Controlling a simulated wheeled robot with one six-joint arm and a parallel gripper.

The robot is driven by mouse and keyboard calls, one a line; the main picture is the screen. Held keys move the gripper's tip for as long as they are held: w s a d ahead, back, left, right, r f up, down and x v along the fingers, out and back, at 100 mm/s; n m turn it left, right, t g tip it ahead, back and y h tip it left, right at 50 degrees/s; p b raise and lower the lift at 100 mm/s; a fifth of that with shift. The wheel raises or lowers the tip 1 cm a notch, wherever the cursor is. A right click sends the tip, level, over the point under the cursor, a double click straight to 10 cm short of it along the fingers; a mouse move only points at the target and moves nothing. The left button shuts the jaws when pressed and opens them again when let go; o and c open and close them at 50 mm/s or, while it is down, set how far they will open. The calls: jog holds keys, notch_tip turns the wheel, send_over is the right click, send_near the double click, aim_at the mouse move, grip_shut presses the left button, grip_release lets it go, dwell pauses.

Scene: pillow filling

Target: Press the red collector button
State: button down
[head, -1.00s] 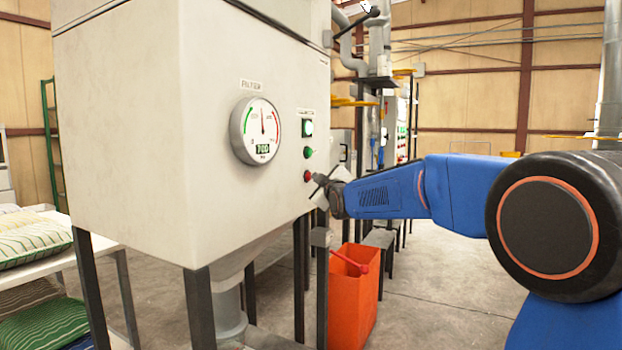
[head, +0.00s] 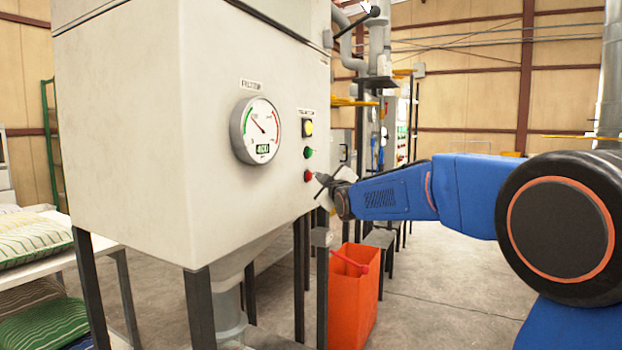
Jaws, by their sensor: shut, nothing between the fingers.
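The red collector button (head: 308,175) is on the right face of the large white cabinet (head: 150,130), below a green button (head: 308,153) and a lit yellow lamp (head: 308,129). My gripper (head: 318,176) is shut and empty, its tip just right of the red button. A small gap seems to show between them, though the view is too coarse to be sure. A round gauge (head: 256,130) on the cabinet has its needle pointing up and to the left, with a green digital readout.
An orange bin (head: 350,305) stands on the floor below my arm. A white table (head: 55,262) with striped pillows (head: 30,238) is at the left. Dark cabinet legs (head: 200,310) stand in front. Concrete floor at the lower right is open.

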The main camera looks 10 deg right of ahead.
dwell(0.3)
jog(key=s+d, duration=0.1)
jog(key=d, duration=0.1)
jog(key=s+d, duration=0.2)
dwell(0.5)
dwell(0.5)
jog(key=s+d+f+m+g+h, duration=0.1)
jog(key=s+d+f+m+g, duration=0.1)
jog(key=s+f, duration=0.9)
jog(key=s+d+f+m+g, duration=0.2)
jog(key=s+f+m+g, duration=0.3)
jog(key=s, duration=2)
jog(key=s+d+f+m+g+h, duration=0.1)
jog(key=s+f+m+g, duration=0.3)
jog(key=s+f, duration=1.2)
jog(key=s+d+g, duration=0.1)
jog(key=s+g, duration=0.1)
jog(key=shift+s+f+g+h, duration=0.2)
jog(key=shift+f+g+h, duration=0.1)
jog(key=shift+f+g, duration=0.1)
